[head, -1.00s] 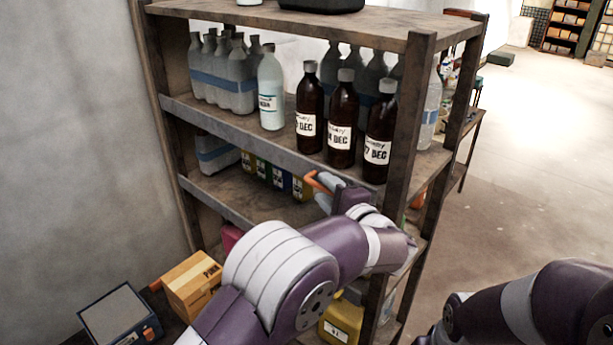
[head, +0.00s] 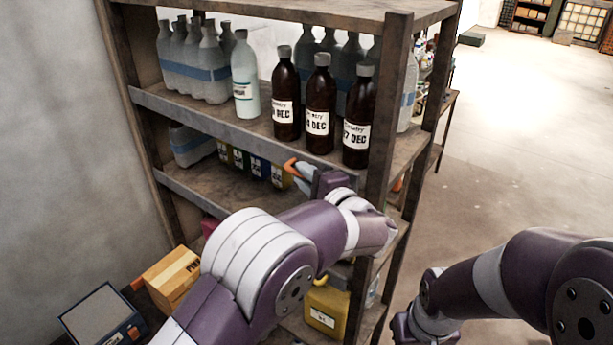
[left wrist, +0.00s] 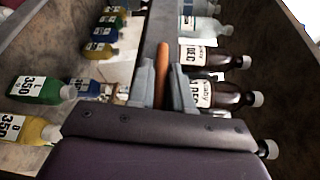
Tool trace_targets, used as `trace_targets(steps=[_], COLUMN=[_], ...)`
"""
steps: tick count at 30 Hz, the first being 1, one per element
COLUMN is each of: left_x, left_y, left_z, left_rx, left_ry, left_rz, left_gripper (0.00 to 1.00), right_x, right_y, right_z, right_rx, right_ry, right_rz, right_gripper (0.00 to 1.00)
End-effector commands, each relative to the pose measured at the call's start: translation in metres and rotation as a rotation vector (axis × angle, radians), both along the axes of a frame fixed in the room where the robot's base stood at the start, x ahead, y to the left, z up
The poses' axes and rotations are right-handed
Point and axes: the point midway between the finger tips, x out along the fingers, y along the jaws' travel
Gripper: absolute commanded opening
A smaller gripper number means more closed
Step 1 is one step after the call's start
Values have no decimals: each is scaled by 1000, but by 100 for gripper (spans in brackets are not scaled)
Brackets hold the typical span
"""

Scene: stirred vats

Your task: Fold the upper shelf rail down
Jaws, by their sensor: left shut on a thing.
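The upper shelf rail (head: 205,124) is a grey strip along the front edge of the upper bottle shelf. An orange handle (head: 290,164) shows near its right end. My left gripper (head: 298,171) is shut on this handle. In the left wrist view, the orange handle (left wrist: 162,82) lies between the two grey fingers (left wrist: 162,88), and the grey rail (left wrist: 157,30) runs away behind it. The rail's exact tilt is hard to tell. My right arm is at the lower right of the head view; its gripper's jaws are not clearly visible.
Brown bottles (head: 321,108) and a pale bottle (head: 246,80) stand on the shelf behind the rail. A lower rail (head: 188,192) is below. A wooden post (head: 386,120) stands right of my left gripper. A yellow jug (head: 326,308) is low down. Open floor lies right.

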Motion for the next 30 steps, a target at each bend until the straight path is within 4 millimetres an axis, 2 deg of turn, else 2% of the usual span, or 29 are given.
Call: trace_targets(steps=[14,23,30], left_x=[-3,-8,-10], left_y=[4,7,9], left_z=[-10,-26,-39], left_rx=[-68,-221,-356], left_ry=[-94,-305,-491], left_rz=[2,2,1], left_gripper=[0,0,0], right_x=[0,0,0], right_y=[0,0,0], right_z=[-14,-47,-80], right_rx=[0,0,0], right_ry=[0,0,0], right_rz=[0,0,0], right_gripper=[25,25,25])
